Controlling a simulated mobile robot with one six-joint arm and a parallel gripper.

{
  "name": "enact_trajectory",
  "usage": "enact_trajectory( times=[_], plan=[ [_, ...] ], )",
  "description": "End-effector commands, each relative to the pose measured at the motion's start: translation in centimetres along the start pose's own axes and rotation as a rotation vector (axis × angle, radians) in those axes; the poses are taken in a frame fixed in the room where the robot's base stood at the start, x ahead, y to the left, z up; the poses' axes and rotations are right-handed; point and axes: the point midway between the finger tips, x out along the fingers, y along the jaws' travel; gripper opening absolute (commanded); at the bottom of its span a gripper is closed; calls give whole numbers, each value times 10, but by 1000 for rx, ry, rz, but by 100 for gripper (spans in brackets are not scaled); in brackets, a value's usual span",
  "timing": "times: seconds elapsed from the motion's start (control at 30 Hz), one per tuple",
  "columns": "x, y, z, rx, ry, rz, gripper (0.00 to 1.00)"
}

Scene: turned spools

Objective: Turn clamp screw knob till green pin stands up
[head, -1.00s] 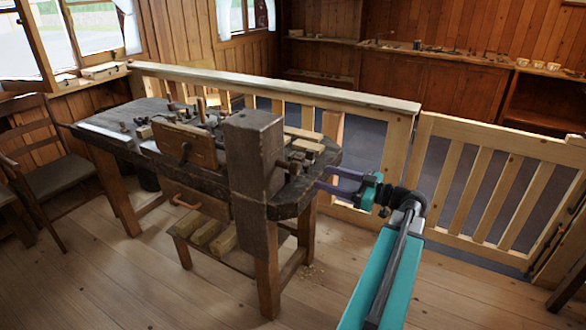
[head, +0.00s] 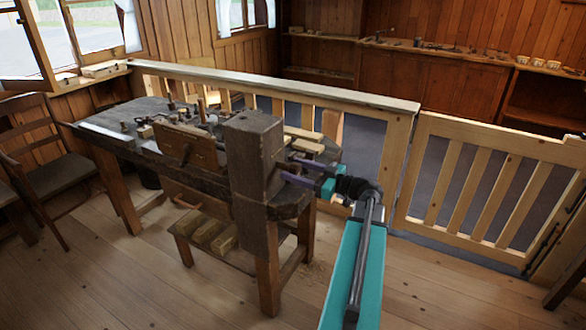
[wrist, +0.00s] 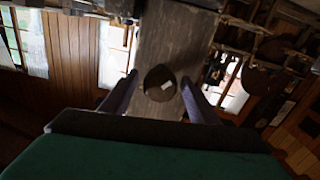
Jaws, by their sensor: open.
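In the wrist view a dark round knob (wrist: 154,77) with a small pale mark on its face sits against a weathered wooden post (wrist: 178,40). The two purple fingers of my gripper (wrist: 160,84) stand apart, one on each side of the knob, with gaps showing. In the head view my gripper (head: 297,174) is beside the right side of the thick upright post (head: 250,150) at the bench end. The knob cannot be made out there. No green pin can be made out in either view.
The dark workbench (head: 95,133) carries several small tools and wood pieces. A wooden railing (head: 270,84) runs behind it, with a slatted gate (head: 490,190) at the right. A chair (head: 40,170) stands at the left. The floor in front is clear.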

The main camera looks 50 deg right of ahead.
Motion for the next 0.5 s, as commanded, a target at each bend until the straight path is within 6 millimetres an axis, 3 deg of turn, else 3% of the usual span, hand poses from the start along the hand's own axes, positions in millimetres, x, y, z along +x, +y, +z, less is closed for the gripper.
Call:
enact_trajectory(
  times=[0.2, 0.5],
  plan=[
    [11, 0, 0, 0, 0, -1, 55],
    [12, 0, 0, 0, 0, -1, 55]
  ],
)
